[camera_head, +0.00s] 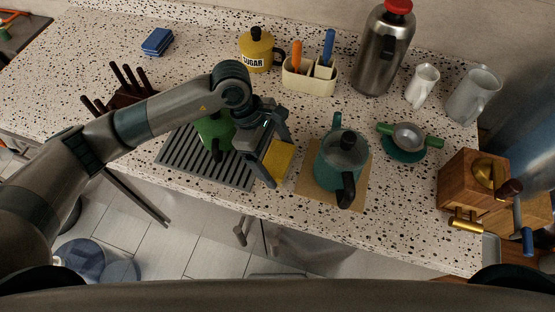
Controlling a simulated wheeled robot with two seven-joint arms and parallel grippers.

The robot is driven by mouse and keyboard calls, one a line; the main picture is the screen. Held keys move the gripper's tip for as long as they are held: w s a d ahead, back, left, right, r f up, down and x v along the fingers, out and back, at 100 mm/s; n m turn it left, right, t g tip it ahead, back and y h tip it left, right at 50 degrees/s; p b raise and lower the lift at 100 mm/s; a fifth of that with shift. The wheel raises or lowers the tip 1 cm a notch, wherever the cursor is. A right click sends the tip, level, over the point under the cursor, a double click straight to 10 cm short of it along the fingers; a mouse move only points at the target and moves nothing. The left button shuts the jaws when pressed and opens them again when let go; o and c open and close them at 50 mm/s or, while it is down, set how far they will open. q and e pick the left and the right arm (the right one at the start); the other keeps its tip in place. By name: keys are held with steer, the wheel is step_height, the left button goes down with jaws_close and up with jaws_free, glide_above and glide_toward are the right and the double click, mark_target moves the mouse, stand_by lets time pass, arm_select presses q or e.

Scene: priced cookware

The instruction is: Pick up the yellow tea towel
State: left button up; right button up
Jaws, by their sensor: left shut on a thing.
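The yellow tea towel (279,157) is a small flat yellow piece near the front of the speckled counter, between the dark ribbed mat and the teal pot. My left gripper (269,177) comes in from the left and is at the towel's left side, shut on it. The gripper hides part of the towel, and I cannot tell whether the towel is lifted off the counter. My right gripper is not in view.
A green kettle (214,133) stands left of the gripper on the ribbed mat (184,161). A teal pot (337,165) stands close on the right on a tan board (313,191). A wooden grinder (472,184) is at the right. Counter behind the gripper is partly clear.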

mark_target(278, 158)
arm_select(q)
steer(key=shift+r+b, duration=0.35)
steer(key=shift+r, duration=0.2)
step_height(278, 158, up, 7)
steer(key=b, duration=0.3)
steer(key=shift+r, duration=0.95)
